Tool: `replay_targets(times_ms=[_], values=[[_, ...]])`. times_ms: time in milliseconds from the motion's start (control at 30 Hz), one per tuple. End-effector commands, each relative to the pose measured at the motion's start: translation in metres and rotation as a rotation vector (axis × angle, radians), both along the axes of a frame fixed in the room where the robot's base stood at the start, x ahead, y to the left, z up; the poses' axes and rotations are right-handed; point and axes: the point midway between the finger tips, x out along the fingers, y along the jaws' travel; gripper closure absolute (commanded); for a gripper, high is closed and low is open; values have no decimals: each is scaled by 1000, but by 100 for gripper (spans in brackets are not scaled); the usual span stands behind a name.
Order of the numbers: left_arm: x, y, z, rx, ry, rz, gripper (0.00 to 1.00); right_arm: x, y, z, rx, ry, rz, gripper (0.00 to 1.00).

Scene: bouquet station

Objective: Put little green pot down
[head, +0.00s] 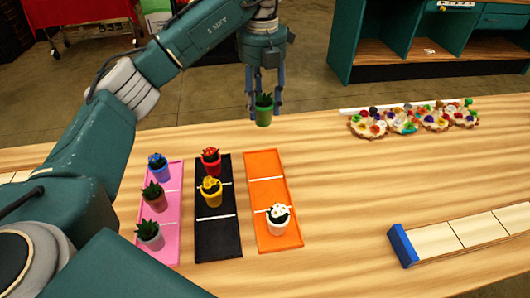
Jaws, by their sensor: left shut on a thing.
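The little green pot (264,115) with a dark green plant is in the head view at the upper middle. My left gripper (265,105) is shut on it and holds it upright, apparently above the table's far edge. The orange tray (264,168) lies below it in the picture. Its near section holds a white pot (278,224) with a white flower; its other sections look empty. My right gripper is not in view.
A black tray (217,238) holds a red pot (211,166) and a yellow pot (211,196). A pink tray (172,218) holds three pots. Several decorated wreaths (367,125) sit at the back right. A blue-ended wooden strip (402,245) lies at right.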

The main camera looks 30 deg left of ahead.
Motion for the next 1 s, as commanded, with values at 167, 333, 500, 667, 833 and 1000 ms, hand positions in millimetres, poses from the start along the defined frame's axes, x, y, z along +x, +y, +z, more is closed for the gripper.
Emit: replay_targets(times_ms=[167, 333, 500, 667, 833, 1000], values=[[-1, -1, -53, -3, 5, -1, 97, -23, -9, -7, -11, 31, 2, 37], [-1, 0, -91, -1, 4, 1, 97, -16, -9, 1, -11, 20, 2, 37], [0, 0, -116, -1, 1, 3, 97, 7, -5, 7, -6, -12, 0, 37], [0, 0, -126, -1, -1, 3, 97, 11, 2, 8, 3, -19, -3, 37], [-1, 0, -148, -1, 3, 2, 97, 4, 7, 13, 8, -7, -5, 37], [0, 0, -166, -1, -1, 3, 97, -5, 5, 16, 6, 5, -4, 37]])
